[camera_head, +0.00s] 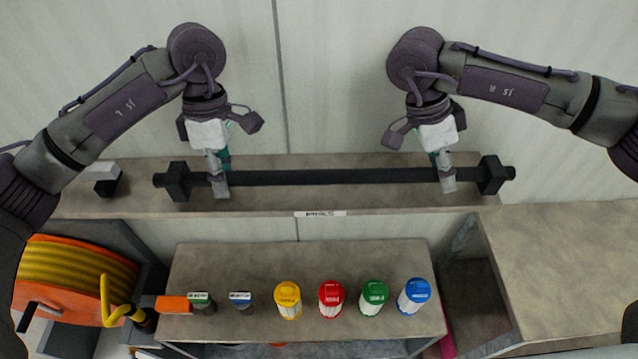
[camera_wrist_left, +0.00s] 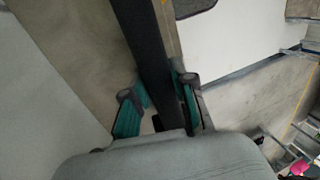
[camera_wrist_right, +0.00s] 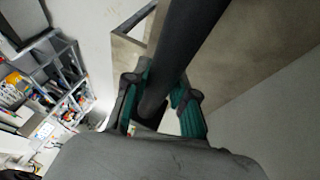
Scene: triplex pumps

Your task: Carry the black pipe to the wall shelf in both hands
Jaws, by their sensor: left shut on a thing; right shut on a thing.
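The black pipe (camera_head: 330,177) lies level along the wall shelf (camera_head: 270,200), with a block-like collar near each end. It looks at shelf height; I cannot tell whether it rests on the shelf. My left gripper (camera_head: 219,186) is shut on the pipe just inside its left collar. My right gripper (camera_head: 447,180) is shut on it just inside its right collar. In the left wrist view the pipe (camera_wrist_left: 150,55) runs between the teal-padded fingers (camera_wrist_left: 160,108). In the right wrist view the pipe (camera_wrist_right: 185,45) runs between the fingers (camera_wrist_right: 160,104) too.
A small black and white block (camera_head: 107,180) stands on the shelf's left. Below, a lower bench (camera_head: 300,258) carries several capped containers, such as a yellow one (camera_head: 288,298). An orange hose reel (camera_head: 65,280) is at lower left. A grey worktop (camera_head: 570,260) is at right.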

